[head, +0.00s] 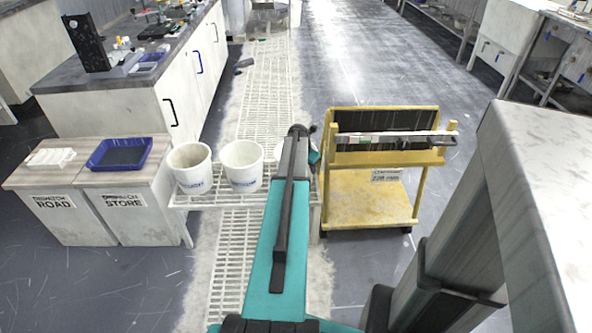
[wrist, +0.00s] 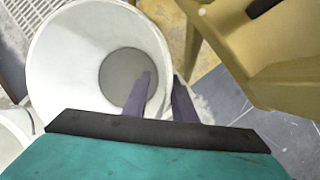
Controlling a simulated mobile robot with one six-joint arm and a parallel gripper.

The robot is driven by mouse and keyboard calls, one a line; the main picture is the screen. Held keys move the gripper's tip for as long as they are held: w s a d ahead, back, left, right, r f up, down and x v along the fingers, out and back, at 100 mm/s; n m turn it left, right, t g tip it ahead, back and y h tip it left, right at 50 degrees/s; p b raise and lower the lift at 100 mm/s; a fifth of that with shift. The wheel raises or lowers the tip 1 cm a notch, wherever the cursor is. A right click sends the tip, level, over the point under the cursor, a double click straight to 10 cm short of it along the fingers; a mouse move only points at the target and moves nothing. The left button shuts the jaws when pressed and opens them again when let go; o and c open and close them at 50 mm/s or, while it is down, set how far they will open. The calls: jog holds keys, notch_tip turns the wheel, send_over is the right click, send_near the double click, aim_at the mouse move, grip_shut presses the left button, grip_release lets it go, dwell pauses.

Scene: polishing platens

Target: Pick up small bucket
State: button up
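A white bucket (wrist: 60,70) fills the upper left of the wrist view, and I look down into its open mouth. In the head view it is mostly hidden behind my arm. My gripper (wrist: 161,75) is at its right-hand rim, with a gap between the fingers. The left finger shows over the bucket's inside and the right finger just outside the wall, so the rim lies between them. Whether either finger touches the wall is unclear. Two more white buckets, one at left (head: 190,168) and one in the middle (head: 241,166), stand on a white slatted stand (head: 205,202).
A yellow cart (head: 368,199) stands close to the right of the stand; its yellow frame (wrist: 265,60) also shows near my gripper. Cabinets with a blue tray (head: 93,164) stand at left. The aisle floor (head: 355,65) beyond is clear.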

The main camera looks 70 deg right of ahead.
dwell(0.3)
grip_shut()
dwell(1.3)
